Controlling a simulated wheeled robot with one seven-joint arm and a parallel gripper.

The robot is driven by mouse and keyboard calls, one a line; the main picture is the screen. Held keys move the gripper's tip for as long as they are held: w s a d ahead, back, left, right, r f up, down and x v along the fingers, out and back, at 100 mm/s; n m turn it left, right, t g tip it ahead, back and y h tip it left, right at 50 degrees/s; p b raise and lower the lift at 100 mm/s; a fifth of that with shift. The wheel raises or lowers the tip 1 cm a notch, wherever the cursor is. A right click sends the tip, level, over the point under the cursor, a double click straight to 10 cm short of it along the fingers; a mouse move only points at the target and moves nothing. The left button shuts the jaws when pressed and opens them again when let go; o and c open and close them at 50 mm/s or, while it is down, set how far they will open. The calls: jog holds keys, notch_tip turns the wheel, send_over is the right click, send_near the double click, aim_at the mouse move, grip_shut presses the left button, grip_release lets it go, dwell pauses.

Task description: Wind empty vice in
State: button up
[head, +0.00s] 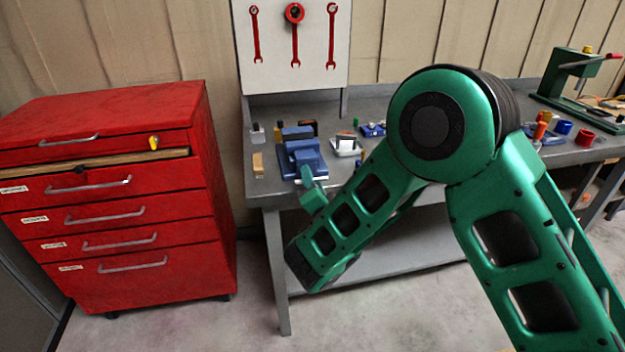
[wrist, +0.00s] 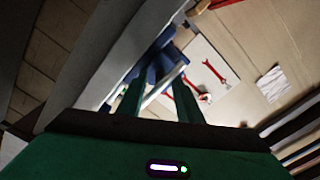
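A blue vice (head: 302,155) stands near the front left edge of the grey workbench. Its jaws are too small in the head view to tell how wide they are apart. In the wrist view the vice (wrist: 153,68) is dark blue and lies just beyond my fingertips, with a pale bar (wrist: 163,88) crossing in front of it. My gripper (wrist: 160,82) shows two green fingers apart, with a gap between them. The bar shows in that gap; I cannot tell whether the fingers touch it. In the head view my gripper (head: 311,186) is just in front of the vice, partly hidden by my arm.
A red drawer cabinet (head: 120,190) stands left of the workbench (head: 410,210), its top drawer slightly open. Red wrenches (head: 295,40) hang on a white board behind the vice. Small blocks and a white tray (head: 346,146) lie beside the vice. A green tool stand (head: 575,75) is far right.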

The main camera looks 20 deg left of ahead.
jog(key=shift+w+a, duration=0.3)
jog(key=shift+w, duration=0.15)
jog(key=shift+c, duration=0.5)
